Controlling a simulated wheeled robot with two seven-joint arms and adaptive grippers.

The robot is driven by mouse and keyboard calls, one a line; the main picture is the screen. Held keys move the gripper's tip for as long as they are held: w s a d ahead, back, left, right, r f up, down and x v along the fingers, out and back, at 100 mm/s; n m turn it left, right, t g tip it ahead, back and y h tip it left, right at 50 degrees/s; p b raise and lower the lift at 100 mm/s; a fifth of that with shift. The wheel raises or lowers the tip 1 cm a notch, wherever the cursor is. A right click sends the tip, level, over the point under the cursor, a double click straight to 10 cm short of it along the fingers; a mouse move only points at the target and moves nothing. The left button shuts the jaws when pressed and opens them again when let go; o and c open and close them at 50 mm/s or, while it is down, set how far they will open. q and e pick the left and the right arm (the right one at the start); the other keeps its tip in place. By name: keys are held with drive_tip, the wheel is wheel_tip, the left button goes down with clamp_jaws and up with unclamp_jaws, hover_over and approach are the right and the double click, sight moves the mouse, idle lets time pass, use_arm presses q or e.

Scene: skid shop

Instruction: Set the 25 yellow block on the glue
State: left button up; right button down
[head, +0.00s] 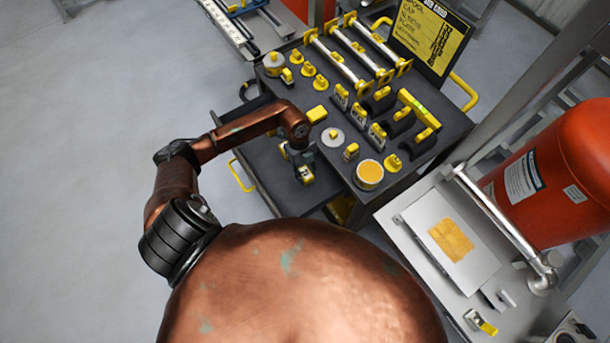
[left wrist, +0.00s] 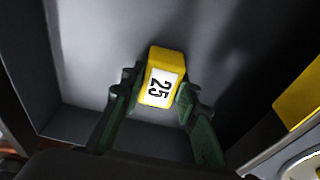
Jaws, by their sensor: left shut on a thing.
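The yellow block marked 25 (left wrist: 160,78) is between the two fingers of my left gripper (left wrist: 155,95) in the left wrist view, its white label facing the camera. In the head view the block (head: 306,174) hangs below my left gripper (head: 302,165), over the lower dark shelf or drawer of the cart. The glue (head: 451,240) looks like a yellow-orange patch on a white plate (head: 412,222), on the bench at the right. The block is well to the left of the patch. My right gripper is not in view.
The dark cart top (head: 330,168) carries several yellow-marked tools, pucks and a round pot with an orange top (head: 369,174). It lies between my left gripper and the white plate. A large red-orange tank (head: 560,175) and a metal bar (head: 505,228) stand beside the plate.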

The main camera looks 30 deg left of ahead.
sight(307, 175)
use_arm(q)
drive_tip(key=shift+r+p, duration=1.9)
drive_tip(key=shift+r, duration=0.45)
drive_tip(key=shift+r+p, duration=0.55)
drive_tip(key=shift+r, duration=0.1)
